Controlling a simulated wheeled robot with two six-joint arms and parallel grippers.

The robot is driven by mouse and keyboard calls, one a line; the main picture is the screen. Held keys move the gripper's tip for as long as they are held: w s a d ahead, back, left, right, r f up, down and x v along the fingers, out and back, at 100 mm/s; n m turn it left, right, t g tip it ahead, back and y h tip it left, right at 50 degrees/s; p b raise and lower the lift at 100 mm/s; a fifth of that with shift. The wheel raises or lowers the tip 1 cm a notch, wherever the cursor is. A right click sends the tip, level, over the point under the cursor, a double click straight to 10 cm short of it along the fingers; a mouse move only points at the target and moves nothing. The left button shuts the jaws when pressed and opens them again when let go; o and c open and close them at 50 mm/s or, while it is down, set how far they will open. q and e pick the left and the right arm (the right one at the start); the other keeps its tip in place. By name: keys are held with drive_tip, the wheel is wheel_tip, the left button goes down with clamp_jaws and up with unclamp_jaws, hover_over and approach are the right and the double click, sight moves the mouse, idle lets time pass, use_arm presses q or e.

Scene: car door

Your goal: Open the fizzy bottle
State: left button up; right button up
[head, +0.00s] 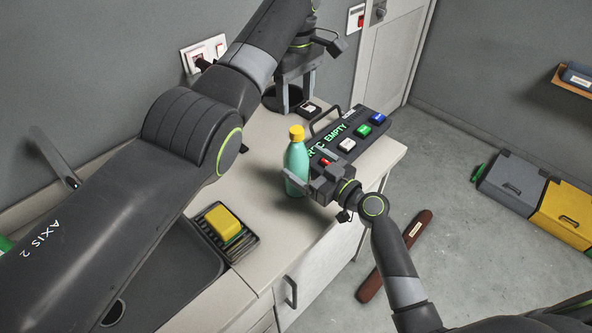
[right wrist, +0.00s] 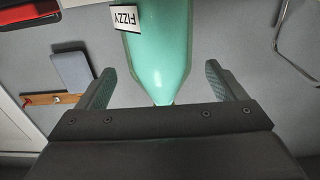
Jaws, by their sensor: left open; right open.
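The fizzy bottle (head: 297,158) is teal with a yellow cap (head: 296,132) and looks upright at the counter. In the right wrist view the bottle (right wrist: 158,50) shows a white FIZZY label (right wrist: 126,21). My right gripper (head: 306,174) is open, low on the bottle; in its wrist view the fingers (right wrist: 161,82) are on either side of the bottle, with gaps visible. My left gripper (head: 297,95) is open and empty, pointing down, above the cap in the picture and apart from it. Whether the bottle's base touches the counter is hard to tell.
A dark panel (head: 325,148) with colored buttons and a handle lies right of the bottle. A yellow sponge (head: 222,222) sits on a black rack (head: 241,246) beside the sink (head: 160,285). A dark round item (head: 270,98) is behind my left gripper. Counter (head: 260,190) left of the bottle is clear.

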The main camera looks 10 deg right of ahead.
sight(291, 153)
use_arm(q)
drive_tip(key=shift+s+d+r, duration=0.1)
drive_tip(key=shift+s, duration=0.05)
use_arm(e)
drive_tip(key=x, duration=0.4)
drive_tip(key=shift+w, duration=0.1)
drive_tip(key=shift+x, duration=0.75)
